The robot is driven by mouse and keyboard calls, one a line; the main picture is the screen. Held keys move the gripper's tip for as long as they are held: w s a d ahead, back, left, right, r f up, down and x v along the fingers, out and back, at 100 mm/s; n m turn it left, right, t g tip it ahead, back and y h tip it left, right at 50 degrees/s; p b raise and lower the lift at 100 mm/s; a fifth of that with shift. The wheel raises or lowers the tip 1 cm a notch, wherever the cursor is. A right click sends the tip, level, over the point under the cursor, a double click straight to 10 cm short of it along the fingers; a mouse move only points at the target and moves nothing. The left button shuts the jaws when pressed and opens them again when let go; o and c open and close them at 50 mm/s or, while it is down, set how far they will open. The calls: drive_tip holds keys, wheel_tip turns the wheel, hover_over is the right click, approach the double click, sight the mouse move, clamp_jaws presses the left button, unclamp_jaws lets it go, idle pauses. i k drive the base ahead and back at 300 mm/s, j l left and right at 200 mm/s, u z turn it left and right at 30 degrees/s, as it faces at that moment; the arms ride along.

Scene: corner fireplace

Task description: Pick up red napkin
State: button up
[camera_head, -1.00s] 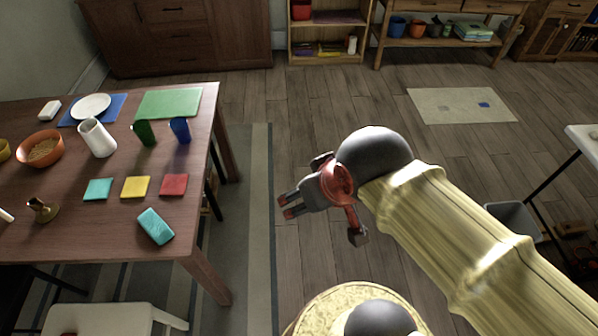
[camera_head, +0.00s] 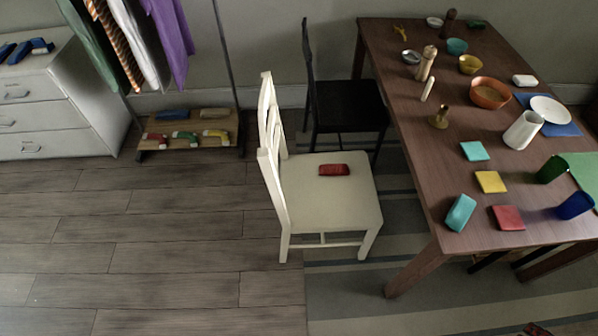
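A dark red folded cloth-like block (camera_head: 334,170) lies on the seat of the white chair (camera_head: 350,208). A flat red square (camera_head: 508,218) lies on the brown table (camera_head: 400,105) near its front edge, beside a yellow square (camera_head: 490,182). I cannot tell for sure which red piece is the napkin; the one on the chair resembles the folded turquoise piece (camera_head: 460,212) on the table. Both red pieces are uncovered. My gripper's fingers do not show now; only an unclear reddish bit shows at the bottom right edge.
A black chair (camera_head: 345,112) stands behind the white one. A clothes rack with a low shoe shelf (camera_head: 190,130) and a white drawer chest (camera_head: 55,110) stand at the back left. The wooden floor (camera_head: 170,240) at the left is clear.

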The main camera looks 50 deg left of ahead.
sight(328, 169)
drive_tip(key=u, duration=1.75)
drive_tip(key=i+j+u, duration=0.15)
drive_tip(key=u, duration=0.35)
drive_tip(key=i+j+u, duration=0.15)
drive_tip(key=u, duration=0.3)
drive_tip(key=i+u, duration=0.2)
drive_tip(key=u, duration=0.3)
drive_tip(key=i, duration=2.85)
drive_tip(key=i+z, duration=0.25)
drive_tip(key=z, duration=0.15)
drive_tip(key=i+j+z, duration=0.15)
drive_tip(key=z, duration=0.25)
drive_tip(key=i+j+z, duration=0.2)
drive_tip(key=z, duration=0.2)
drive_tip(key=i+j+z, duration=0.35)
drive_tip(key=l+z, duration=0.1)
drive_tip(key=z, duration=2.3)
drive_tip(key=i, duration=0.35)
